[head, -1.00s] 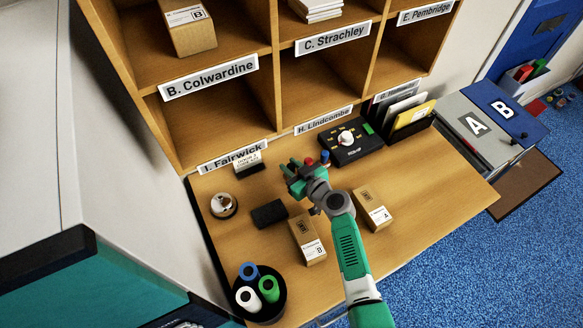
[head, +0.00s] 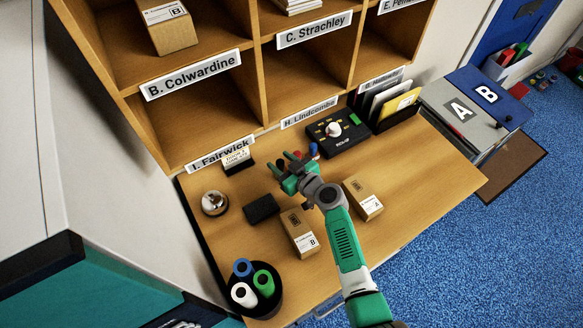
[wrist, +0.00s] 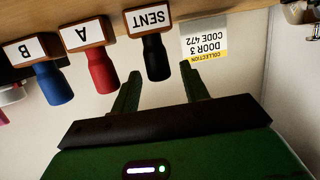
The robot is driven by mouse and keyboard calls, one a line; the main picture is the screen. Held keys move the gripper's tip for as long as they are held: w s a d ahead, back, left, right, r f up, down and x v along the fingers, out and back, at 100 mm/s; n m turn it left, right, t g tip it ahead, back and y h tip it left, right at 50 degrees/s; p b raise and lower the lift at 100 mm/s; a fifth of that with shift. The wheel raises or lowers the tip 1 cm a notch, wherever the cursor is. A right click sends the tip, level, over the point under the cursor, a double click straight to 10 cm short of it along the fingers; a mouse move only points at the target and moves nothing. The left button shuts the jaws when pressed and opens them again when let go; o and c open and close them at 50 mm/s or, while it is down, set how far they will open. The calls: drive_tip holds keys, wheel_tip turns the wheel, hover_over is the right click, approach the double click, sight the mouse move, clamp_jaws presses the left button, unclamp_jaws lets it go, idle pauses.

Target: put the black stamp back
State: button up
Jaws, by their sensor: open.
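The black stamp (wrist: 155,57) shows in the wrist view, which is upside down, with a white SENT label at its base. A red stamp labelled A (wrist: 101,68) and a blue stamp labelled B (wrist: 52,82) stand in a row beside it. My gripper (wrist: 160,82) is open, and the black handle appears in the gap between its fingertips, with no finger seen closed on it. In the head view my gripper (head: 279,170) is low over the desk, partly hiding the stamps; the blue one (head: 313,150) shows just behind it.
A black pad (head: 262,208) lies left of my gripper. Carton B (head: 300,232) and carton A (head: 363,198) are nearby. A collection card (head: 237,157) stands behind, and a black control box (head: 338,134) is at the back right. The desk's right front is clear.

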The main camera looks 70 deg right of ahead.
drive_tip(key=v, duration=1.1)
drive_tip(key=shift+a+f, duration=0.1)
